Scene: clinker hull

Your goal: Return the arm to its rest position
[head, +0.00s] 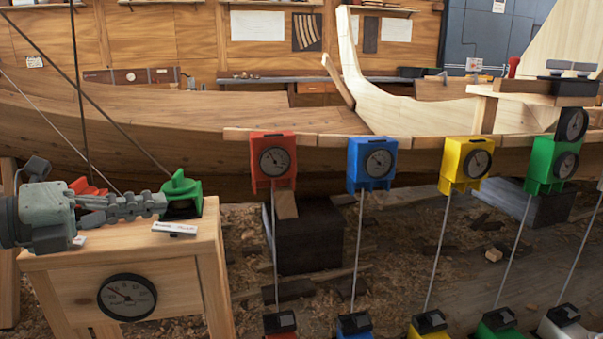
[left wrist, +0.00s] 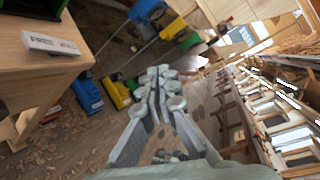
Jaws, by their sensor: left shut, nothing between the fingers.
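My left gripper (head: 150,203) reaches in from the left above the wooden stand in the head view. Its fingers are shut with nothing between them, and the tips are close to a green block-like holder (head: 182,192); I cannot tell whether they touch. In the left wrist view the closed fingers (left wrist: 160,80) point out over the floor, apart from the wooden stand (left wrist: 35,70). My right gripper is not in either view.
The stand (head: 190,262) bears a white label (head: 174,229) and a round dial (head: 127,296). Red (head: 273,161), blue (head: 371,163), yellow (head: 466,164) and green (head: 552,165) gauge boxes hang along the wooden hull (head: 120,118). Thin rods run below them.

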